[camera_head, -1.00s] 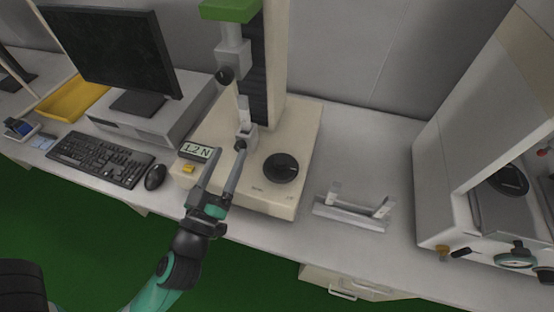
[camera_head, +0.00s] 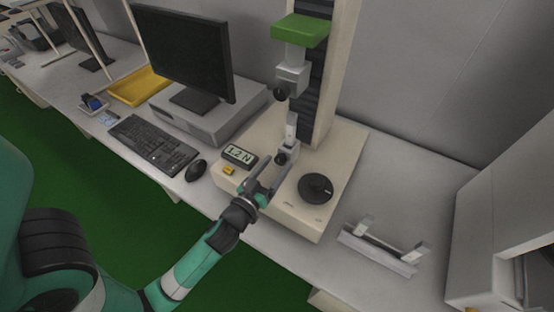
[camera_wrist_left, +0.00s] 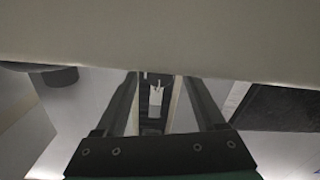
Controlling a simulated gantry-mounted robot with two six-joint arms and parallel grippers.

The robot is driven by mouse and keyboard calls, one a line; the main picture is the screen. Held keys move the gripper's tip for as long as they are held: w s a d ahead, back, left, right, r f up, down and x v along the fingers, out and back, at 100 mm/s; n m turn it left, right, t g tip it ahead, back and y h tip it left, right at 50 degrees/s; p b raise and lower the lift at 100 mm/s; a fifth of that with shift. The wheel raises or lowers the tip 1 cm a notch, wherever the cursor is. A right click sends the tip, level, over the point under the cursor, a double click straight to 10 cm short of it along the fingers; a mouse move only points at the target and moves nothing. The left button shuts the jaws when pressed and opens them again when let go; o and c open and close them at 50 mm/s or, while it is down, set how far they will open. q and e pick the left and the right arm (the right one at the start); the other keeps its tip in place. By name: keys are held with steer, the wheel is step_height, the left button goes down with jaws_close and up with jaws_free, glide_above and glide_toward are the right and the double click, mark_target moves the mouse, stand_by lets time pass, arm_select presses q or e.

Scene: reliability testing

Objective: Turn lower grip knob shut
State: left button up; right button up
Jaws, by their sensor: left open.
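The tester's lower grip (camera_head: 291,132) is a pale metal block on a post above the beige base. Its small black lower grip knob (camera_head: 281,158) faces the front. My left gripper (camera_head: 278,163) is open at the knob, with its two fingers seeming to lie on either side of it; contact cannot be told. In the left wrist view the open fingers (camera_wrist_left: 160,92) frame a pale grip piece (camera_wrist_left: 156,98), and the knob is not clear there. The upper grip (camera_head: 292,77) with its black knob (camera_head: 281,92) hangs above. My right gripper is not in view.
The beige base (camera_head: 345,165) carries a large black dial (camera_head: 315,188) right of my gripper and a display (camera_head: 239,155) reading 1.2 N with a yellow button (camera_head: 229,171). A metal fixture (camera_head: 380,248) lies right. A mouse (camera_head: 196,170) and keyboard (camera_head: 153,144) are left.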

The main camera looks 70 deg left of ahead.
arm_select(q)
steer(key=shift+w+a, duration=0.35)
steer(key=shift+w, duration=0.15)
jaws_close()
steer(key=shift+m, duration=0.4)
steer(key=m+p, duration=0.1)
steer(key=m, duration=0.4)
steer(key=shift+r+m, duration=0.1)
steer(key=shift+m, duration=0.2)
steer(key=m+p, duration=0.1)
steer(key=m, duration=0.4)
steer(key=m+p, duration=0.2)
steer(key=m, duration=0.4)
steer(key=shift+m, duration=0.3)
steer(key=m+p, duration=0.1)
steer(key=m, duration=0.5)
